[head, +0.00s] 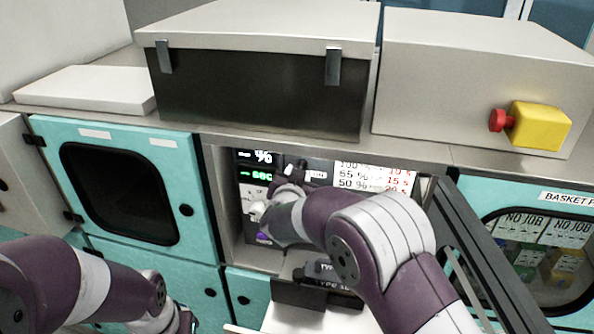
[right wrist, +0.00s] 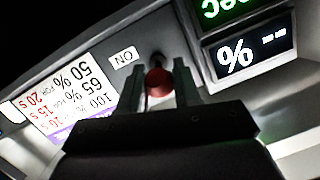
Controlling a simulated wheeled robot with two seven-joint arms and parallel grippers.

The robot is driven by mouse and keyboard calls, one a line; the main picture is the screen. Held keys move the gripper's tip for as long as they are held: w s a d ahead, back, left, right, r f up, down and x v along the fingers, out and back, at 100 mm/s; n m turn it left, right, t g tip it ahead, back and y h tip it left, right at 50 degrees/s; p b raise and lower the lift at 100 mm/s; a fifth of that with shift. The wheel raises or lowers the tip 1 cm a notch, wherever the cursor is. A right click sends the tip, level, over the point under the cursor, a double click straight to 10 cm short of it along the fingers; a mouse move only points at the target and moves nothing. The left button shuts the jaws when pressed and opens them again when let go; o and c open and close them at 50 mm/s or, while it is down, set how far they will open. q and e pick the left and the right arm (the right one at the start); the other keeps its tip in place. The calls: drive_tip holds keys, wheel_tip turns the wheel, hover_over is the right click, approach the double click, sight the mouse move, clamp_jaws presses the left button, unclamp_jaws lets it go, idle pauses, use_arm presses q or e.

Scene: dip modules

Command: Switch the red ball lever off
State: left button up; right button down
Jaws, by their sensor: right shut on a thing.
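The red ball lever (right wrist: 158,82) shows in the right wrist view between the two fingers of my right gripper (right wrist: 160,85), on a dark control panel. My right gripper is shut on the ball. An upside-down ON label (right wrist: 124,57) sits beside the lever's stem. In the head view my right arm reaches into the open bay and covers the ball. My left arm is at the lower left, and its gripper (head: 182,322) is only partly seen at the bottom edge, so its jaws cannot be made out.
The panel carries a lit percent display (right wrist: 245,57) and a printed table of percentages and seconds (right wrist: 72,100). An open dark-framed door (head: 480,255) stands right of the bay. A teal door with a dark window (head: 180,150) is to the left. A yellow box with a red button (head: 540,126) is at upper right.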

drive_tip(key=shift+f, duration=0.25)
drive_tip(key=c, duration=0.9)
unclamp_jaws()
drive_tip(key=shift+o, duration=0.6)
drive_tip(key=shift+w, duration=0.1)
drive_tip(key=shift+s+a+r+b, duration=0.1)
drive_tip(key=shift+s+a+b, duration=0.05)
drive_tip(key=shift+s+b, duration=0.35)
drive_tip(key=b+v, duration=0.4)
drive_tip(key=v, duration=0.7)
drive_tip(key=shift+s, duration=0.3)
drive_tip(key=shift+r, duration=0.15)
